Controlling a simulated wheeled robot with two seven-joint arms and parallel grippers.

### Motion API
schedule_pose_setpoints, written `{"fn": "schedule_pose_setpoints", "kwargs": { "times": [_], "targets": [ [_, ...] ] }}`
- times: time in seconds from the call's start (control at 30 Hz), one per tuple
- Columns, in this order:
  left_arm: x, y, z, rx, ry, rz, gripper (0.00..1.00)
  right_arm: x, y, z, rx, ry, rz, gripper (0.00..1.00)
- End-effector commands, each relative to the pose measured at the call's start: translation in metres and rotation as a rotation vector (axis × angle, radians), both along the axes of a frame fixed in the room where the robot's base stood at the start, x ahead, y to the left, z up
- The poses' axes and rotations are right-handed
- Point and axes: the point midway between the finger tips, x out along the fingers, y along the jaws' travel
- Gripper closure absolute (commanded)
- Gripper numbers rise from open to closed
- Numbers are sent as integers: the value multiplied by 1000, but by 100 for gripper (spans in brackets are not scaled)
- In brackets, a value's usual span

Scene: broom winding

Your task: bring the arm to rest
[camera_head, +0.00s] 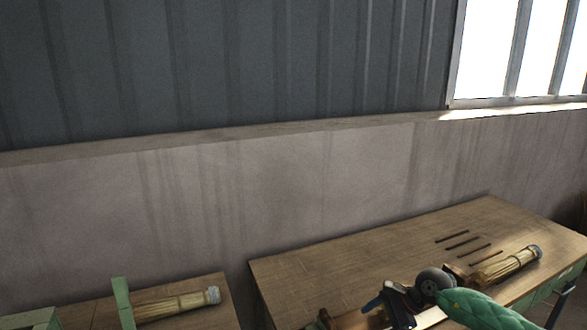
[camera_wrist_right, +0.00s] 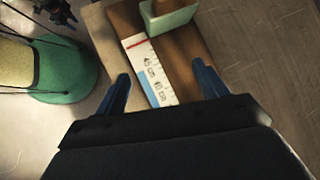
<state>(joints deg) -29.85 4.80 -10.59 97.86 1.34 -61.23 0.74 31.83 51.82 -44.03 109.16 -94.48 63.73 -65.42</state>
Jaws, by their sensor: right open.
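My right gripper (camera_head: 372,304) shows low in the head view, over the front part of the right wooden table, by the green arm. In the right wrist view its two blue fingers (camera_wrist_right: 161,82) are spread wide with nothing between them. Beyond them lies a white strip (camera_wrist_right: 150,72) with a red line and dark markings, on a brown board (camera_wrist_right: 180,75). A straw bundle (camera_head: 507,265) lies on the right table, to the right of the gripper and apart from it. My left gripper is not seen.
The right table (camera_head: 330,265) is bare at its back left; several dark thin rods (camera_head: 457,243) lie near the bundle. A second straw bundle (camera_head: 175,302) lies on the left table, beside a green upright (camera_head: 122,303). A green block (camera_wrist_right: 168,18) stands on the board.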

Motion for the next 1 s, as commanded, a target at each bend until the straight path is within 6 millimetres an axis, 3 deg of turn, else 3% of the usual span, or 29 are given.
{"fn": "schedule_pose_setpoints", "kwargs": {
  "times": [0.03, 0.2, 0.3, 0.4, 0.57, 0.7, 0.87, 1.0],
  "targets": [
    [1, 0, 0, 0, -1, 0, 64, -10, 33, 3, 125, 23, -37, 28],
    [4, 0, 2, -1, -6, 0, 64, -29, 108, 40, 536, 134, -214, 28],
    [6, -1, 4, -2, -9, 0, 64, -36, 134, 65, 769, 229, -337, 28],
    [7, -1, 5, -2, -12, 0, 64, -40, 146, 88, 995, 343, -471, 28],
    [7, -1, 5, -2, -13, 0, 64, -41, 142, 113, 1336, 553, -709, 28],
    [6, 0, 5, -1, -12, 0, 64, -41, 119, 117, 1608, 761, -943, 28],
    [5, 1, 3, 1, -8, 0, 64, -48, 82, 96, 1887, 1009, -1241, 28],
    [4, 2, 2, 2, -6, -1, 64, -67, 48, 60, 2097, 1229, -1531, 28]
  ]
}}
